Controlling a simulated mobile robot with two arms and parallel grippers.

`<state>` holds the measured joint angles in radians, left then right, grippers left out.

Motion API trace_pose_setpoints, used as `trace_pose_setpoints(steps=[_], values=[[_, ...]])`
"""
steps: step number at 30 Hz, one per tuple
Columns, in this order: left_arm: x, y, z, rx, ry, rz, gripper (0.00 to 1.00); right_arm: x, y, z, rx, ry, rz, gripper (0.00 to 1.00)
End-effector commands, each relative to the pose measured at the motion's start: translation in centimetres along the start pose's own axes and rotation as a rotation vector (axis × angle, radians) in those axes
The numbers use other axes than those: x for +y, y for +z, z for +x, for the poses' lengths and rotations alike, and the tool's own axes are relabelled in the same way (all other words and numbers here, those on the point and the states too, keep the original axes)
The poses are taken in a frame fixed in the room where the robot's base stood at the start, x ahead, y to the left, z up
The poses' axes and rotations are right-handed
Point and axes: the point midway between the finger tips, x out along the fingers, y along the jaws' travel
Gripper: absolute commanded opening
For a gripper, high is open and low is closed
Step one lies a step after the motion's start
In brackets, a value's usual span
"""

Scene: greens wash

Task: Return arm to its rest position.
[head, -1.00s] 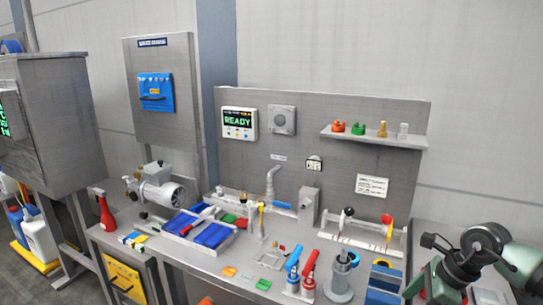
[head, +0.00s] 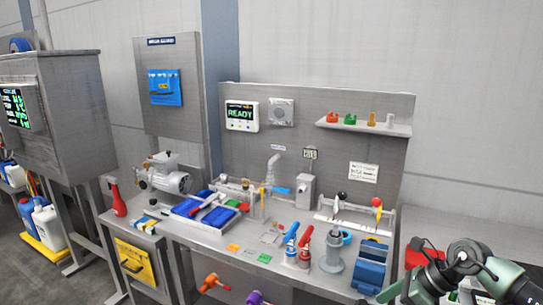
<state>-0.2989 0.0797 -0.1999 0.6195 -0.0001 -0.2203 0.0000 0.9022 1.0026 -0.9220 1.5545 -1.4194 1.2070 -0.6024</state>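One of my arms, the right one, comes in at the lower right of the head view. Its dark wrist and pale green links show over the right end of the bench (head: 190,238). The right gripper (head: 392,292) is only partly visible low in the picture, and its fingers cannot be made out. My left arm and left gripper are outside the view.
A blue vise (head: 371,266) and a grey cylinder stand (head: 332,252) are close to the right arm. A red object (head: 420,256) sits behind the arm. A shelf (head: 365,127) holds small coloured parts.

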Motion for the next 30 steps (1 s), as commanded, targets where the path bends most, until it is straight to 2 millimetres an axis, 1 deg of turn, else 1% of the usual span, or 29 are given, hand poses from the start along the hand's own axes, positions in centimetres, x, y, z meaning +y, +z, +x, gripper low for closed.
trace_pose_setpoints(steps=[1, 5, 8, 10, 11, 12, 14, 15, 16, 17, 18, 20, 21, 23, 24, 26, 27, 29, 30], values=[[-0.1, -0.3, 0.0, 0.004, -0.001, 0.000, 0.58, 0.2, 0.5, 1.1, -0.042, 0.025, 0.046, 0.98], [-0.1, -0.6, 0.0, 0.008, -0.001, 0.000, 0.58, 0.5, 2.5, 4.6, -0.211, 0.109, 0.240, 0.98], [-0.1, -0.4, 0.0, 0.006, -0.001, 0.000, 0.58, 0.1, 3.7, 7.5, -0.367, 0.179, 0.460, 0.98], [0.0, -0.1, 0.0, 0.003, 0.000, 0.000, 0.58, -0.8, 4.0, 9.8, -0.488, 0.228, 0.666, 0.98], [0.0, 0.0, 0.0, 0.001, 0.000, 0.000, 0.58, -1.4, 3.7, 10.9, -0.543, 0.249, 0.773, 0.98], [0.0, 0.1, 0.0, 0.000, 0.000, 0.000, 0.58, -2.3, 2.9, 12.6, -0.621, 0.273, 0.940, 0.98], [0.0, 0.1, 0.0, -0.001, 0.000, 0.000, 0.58, -4.0, 0.3, 15.5, -0.734, 0.296, 1.225, 0.98], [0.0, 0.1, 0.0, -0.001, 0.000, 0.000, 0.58, -5.0, -1.9, 17.1, -0.796, 0.298, 1.396, 0.98], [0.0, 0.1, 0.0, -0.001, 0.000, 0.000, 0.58, -5.5, -3.8, 18.3, -0.832, 0.295, 1.515, 0.98], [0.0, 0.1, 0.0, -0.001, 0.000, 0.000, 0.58, -5.9, -5.7, 19.5, -0.864, 0.287, 1.627, 0.98], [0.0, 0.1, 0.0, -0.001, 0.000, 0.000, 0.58, -6.1, -8.3, 21.0, -0.900, 0.274, 1.765, 0.98], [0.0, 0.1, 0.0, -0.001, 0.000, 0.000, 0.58, -6.0, -12.4, 23.1, -0.940, 0.243, 1.953, 0.98], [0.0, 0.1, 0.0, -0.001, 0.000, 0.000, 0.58, -5.7, -15.2, 24.5, -0.962, 0.219, 2.071, 0.98], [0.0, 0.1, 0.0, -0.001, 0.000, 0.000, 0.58, -4.7, -19.3, 26.4, -0.987, 0.176, 2.238, 0.98], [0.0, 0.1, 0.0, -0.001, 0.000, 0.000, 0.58, -3.8, -21.9, 27.6, -0.999, 0.144, 2.342, 0.98], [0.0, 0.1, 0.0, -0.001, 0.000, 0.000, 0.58, -2.1, -25.9, 29.4, -1.013, 0.091, 2.493, 0.98], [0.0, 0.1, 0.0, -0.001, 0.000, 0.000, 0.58, -0.8, -28.4, 30.4, -1.019, 0.052, 2.587, 0.98], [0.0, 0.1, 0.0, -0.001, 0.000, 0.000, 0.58, 1.4, -32.2, 31.9, -1.023, -0.014, 2.725, 0.98], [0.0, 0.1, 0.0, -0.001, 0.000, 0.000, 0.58, 3.1, -34.7, 32.8, -1.024, -0.063, 2.812, 0.98]])
